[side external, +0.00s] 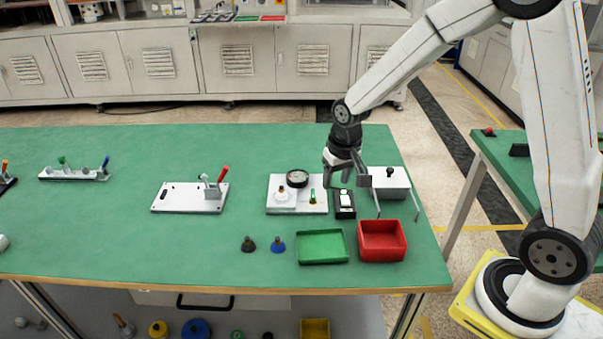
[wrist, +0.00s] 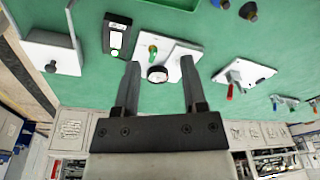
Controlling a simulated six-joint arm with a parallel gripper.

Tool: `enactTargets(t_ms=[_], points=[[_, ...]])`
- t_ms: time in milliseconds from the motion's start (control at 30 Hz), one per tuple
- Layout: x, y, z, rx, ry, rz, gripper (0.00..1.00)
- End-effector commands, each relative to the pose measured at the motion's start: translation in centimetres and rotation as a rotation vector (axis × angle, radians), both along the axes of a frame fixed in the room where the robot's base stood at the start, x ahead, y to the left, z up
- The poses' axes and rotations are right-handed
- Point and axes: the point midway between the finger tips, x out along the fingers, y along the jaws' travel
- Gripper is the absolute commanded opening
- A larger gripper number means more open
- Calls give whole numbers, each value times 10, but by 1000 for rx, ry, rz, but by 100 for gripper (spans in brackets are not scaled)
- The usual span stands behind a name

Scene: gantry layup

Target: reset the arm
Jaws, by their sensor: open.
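My gripper (side external: 344,176) hangs from my arm above the back right part of the green table (side external: 130,240), behind the small black device and to the right of the gauge. In the wrist view my gripper (wrist: 160,66) has its two dark fingers spread wide apart. Nothing is held between them. The round gauge on a white plate (wrist: 180,68) shows beyond and between the fingertips. I cannot tell exactly how high the fingers are above the table.
A white plate (side external: 275,207) carries the gauge (side external: 297,178) and a green-handled fitting. Beside it are a black device (side external: 344,212) and a white box (side external: 395,182) with grey uprights. Green (side external: 322,260) and red (side external: 383,255) trays lie in front. A red-handled clamp plate (side external: 180,198) sits left, with free table around it.

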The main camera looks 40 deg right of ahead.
Motion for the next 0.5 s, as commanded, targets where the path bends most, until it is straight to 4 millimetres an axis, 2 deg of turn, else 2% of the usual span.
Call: enactTargets(t_ms=[300, 500], points=[[-78, 22, 13, -28, -58, 197, 54], [-113, 28, 12, -43, -82, 282, 54]])
